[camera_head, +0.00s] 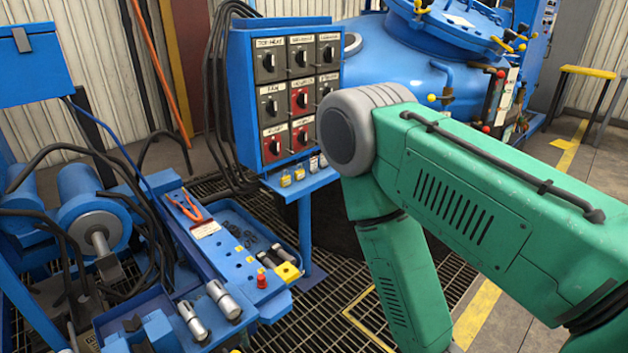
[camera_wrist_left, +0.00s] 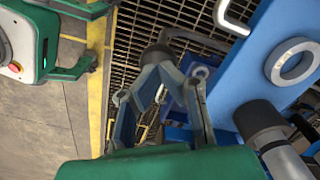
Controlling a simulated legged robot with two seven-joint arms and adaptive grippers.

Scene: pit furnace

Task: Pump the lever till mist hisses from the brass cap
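In the left wrist view, my left gripper (camera_wrist_left: 160,92) shows as grey-blue finger links above a green wrist. A dark rounded knob (camera_wrist_left: 157,58) with a grey bar running right from it lies beyond the fingers. I cannot tell whether the fingers touch it or whether it is the lever. No lever can be told for sure in the head view, and I see no brass cap or mist. A green arm of mine fills the right of the head view; its gripper is out of view.
A blue control panel (camera_head: 286,92) with several knobs stands at the centre. A blue bench (camera_head: 228,258) with tools and metal cylinders lies at lower left. A blue furnace vessel (camera_head: 395,65) is behind my arm. In the wrist view, a pale ring (camera_wrist_left: 293,62) sits on blue metal.

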